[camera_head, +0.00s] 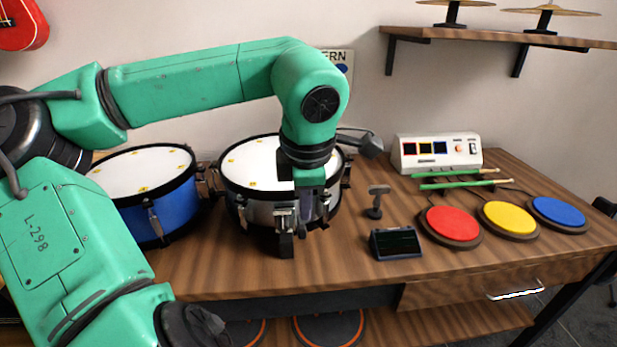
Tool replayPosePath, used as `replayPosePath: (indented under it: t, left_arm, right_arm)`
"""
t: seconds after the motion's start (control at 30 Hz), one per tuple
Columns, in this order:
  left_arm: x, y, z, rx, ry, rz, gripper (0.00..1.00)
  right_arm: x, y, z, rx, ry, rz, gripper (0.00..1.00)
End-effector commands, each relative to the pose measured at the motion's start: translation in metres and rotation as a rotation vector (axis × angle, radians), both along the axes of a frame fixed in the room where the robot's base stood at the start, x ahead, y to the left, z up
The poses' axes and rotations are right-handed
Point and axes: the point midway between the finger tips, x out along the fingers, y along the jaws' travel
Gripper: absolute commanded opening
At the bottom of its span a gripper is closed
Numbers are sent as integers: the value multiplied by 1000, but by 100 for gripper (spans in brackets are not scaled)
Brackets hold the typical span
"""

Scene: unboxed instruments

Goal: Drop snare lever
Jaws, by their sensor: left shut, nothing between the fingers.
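A snare drum (250,178) with a white head and a silver shell stands on the wooden table. Its front strainer fittings, with the snare lever, are largely covered by my gripper, so I cannot tell the lever's position. My left arm comes in from the left, arches over the drums and hangs down in front of the snare. My left gripper (286,245) is shut and empty, pointing down close to the front of the drum's shell. I cannot tell whether it touches the drum. My right gripper is not in view.
A blue drum (172,207) stands left of the snare. Right are a small dark screen (396,243), a small black stand (376,203), a white control box (436,152), green drumsticks (458,184) and red (452,223), yellow (508,217) and blue (558,211) pads. The front table strip (330,275) is clear.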

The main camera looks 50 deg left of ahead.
Motion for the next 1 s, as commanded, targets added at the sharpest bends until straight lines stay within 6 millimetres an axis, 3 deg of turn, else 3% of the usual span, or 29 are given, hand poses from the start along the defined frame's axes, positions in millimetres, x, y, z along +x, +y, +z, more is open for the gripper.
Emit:
replayPosePath:
  t: [0.2, 0.4, 1.0]
  left_arm:
    - [-25, -35, 32, 4, -1, -2, 0]
    - [-38, -54, 47, 3, 0, 1, 0]
    - [-39, -56, 48, 1, 1, 0, 0]
  right_arm:
    - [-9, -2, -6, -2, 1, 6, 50]
    - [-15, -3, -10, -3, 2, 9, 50]
    - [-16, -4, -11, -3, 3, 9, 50]
